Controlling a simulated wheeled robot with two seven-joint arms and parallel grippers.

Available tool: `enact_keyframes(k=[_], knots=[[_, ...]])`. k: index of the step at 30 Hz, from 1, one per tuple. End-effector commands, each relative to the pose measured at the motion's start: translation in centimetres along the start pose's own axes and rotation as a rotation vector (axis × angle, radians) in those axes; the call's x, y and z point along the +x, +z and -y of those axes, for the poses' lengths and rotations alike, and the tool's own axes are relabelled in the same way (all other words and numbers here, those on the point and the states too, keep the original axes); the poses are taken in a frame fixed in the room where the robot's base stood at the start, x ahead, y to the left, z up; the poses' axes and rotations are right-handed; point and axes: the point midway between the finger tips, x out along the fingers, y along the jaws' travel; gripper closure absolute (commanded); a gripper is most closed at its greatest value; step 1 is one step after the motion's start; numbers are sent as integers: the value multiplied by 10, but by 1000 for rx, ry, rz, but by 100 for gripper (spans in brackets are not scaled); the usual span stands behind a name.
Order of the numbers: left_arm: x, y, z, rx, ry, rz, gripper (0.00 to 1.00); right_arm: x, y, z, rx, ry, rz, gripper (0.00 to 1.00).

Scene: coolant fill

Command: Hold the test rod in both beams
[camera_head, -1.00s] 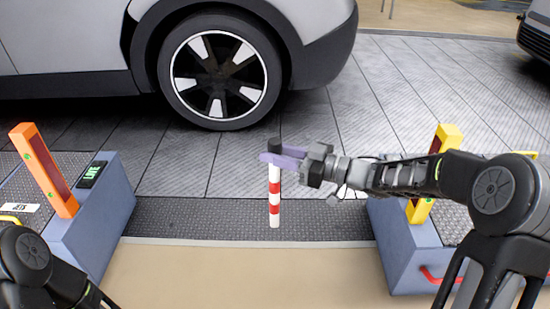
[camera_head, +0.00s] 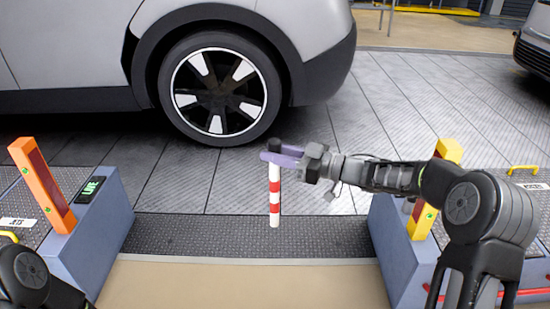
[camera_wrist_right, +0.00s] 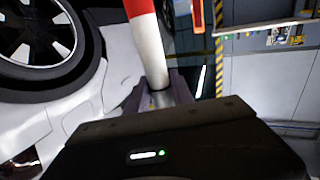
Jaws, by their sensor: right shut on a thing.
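The test rod (camera_head: 274,190) is red and white with a dark top. My right gripper (camera_head: 281,156) is shut on it near the top, and the rod hangs upright in the gap between two blue-grey blocks. The rod also shows between the fingers in the right wrist view (camera_wrist_right: 152,60). An orange beam post (camera_head: 42,185) stands on the left block and a yellow beam post (camera_head: 434,190) on the right block, partly behind my right arm. Each has a green light. The beams themselves are not visible. My left arm shows at the lower left; its fingers are out of view.
A silver car with a dark wheel (camera_head: 220,88) stands behind the gap. A dark textured strip (camera_head: 180,232) and tan floor (camera_head: 245,285) lie between the blocks. Another vehicle is at the upper right.

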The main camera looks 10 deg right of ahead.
Motion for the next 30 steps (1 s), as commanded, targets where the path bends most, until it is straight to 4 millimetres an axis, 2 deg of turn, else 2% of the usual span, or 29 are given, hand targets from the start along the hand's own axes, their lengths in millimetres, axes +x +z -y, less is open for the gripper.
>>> enact_keyframes(k=[12, 30], knots=[[2, 0, 1, 0, 0, -1, 65, 9, 0, -20, -1, -1, -1, 100], [2, 0, 1, 0, 0, -1, 65, 10, -1, -23, 0, 0, -1, 100]])
